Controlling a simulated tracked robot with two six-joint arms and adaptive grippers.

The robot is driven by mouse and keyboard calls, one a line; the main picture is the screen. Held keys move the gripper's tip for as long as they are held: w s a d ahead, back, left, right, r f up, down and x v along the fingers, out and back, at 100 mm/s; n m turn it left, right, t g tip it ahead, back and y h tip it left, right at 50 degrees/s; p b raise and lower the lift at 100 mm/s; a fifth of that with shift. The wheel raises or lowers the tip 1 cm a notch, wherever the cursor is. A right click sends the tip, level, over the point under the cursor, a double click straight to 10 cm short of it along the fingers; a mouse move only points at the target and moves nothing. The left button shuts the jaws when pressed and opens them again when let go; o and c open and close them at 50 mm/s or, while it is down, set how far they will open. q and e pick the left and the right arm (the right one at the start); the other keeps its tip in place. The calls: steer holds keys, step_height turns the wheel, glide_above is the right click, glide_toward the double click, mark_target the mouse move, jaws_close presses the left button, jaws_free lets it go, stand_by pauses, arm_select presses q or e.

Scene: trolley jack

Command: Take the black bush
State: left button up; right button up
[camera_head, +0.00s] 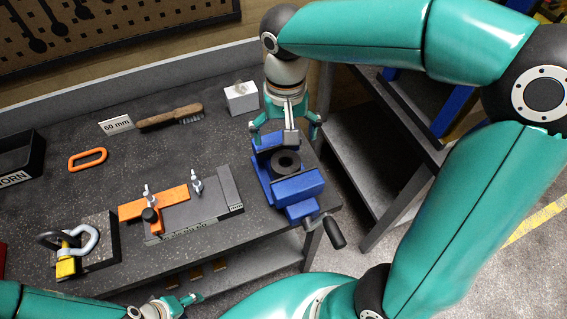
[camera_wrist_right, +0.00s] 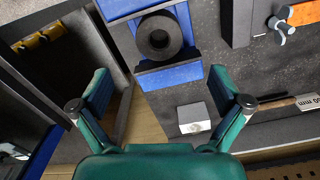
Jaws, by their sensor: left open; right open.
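The black bush (camera_head: 286,162) is a short dark ring with a round bore. It sits in the blue vise (camera_head: 297,189) at the bench's right end, and the right wrist view shows the bush (camera_wrist_right: 158,36) between the vise jaws. My right gripper (camera_head: 287,127) hangs over the back of the vise with its fingers spread. In the right wrist view my right gripper (camera_wrist_right: 162,88) is empty, and the bush lies beyond its fingertips. My left gripper (camera_head: 188,299) is low at the bench's front edge, apart from everything on the bench, and looks empty.
A white block (camera_head: 241,98) and a wire brush (camera_head: 171,117) lie behind the vise. An orange and grey clamp fixture (camera_head: 190,207) stands left of it. The vise handle (camera_head: 325,231) juts past the front edge. A shelf unit (camera_head: 378,150) stands right of the bench.

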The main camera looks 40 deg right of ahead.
glide_above(285, 161)
steer(key=s, duration=0.1)
steer(key=f, duration=0.4)
steer(key=shift+a+f, duration=0.3)
steer(key=shift+a, duration=0.1)
steer(key=shift+f+p, duration=0.3)
steer(key=shift+f, duration=0.3)
step_height(285, 161, down, 4)
steer(key=shift+d+f+p, duration=0.1)
steer(key=shift+p, duration=0.3)
steer(key=shift+c, duration=0.2)
steer(key=c, duration=1.8)
